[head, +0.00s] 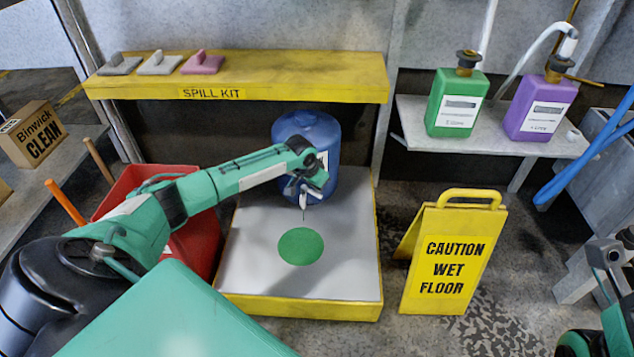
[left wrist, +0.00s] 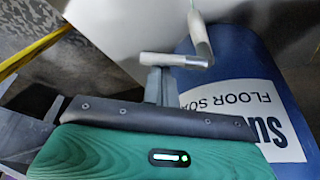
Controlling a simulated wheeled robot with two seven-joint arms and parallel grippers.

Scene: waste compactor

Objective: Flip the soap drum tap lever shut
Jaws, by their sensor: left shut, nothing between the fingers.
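The blue soap drum (head: 306,130) stands at the back of the tray, and its labelled side fills the right of the left wrist view (left wrist: 235,65). My left gripper (head: 303,188) is shut and empty in front of the drum's lower part; its fingers also show in the left wrist view (left wrist: 160,86). A pale metal tap lever (left wrist: 176,60) appears across the fingertips there, with a rod rising beside it. I cannot tell whether they touch. In the head view my gripper mostly hides the tap. Part of my right gripper (head: 606,254) shows at the right edge, its jaws unclear.
A green round patch (head: 300,246) lies on the yellow-edged tray (head: 300,308) below the tap. A red bin (head: 200,245) is left of it, a yellow caution sign (head: 452,260) right. The yellow spill kit shelf (head: 300,84) hangs behind; green (head: 447,85) and purple (head: 530,120) jugs stand further right.

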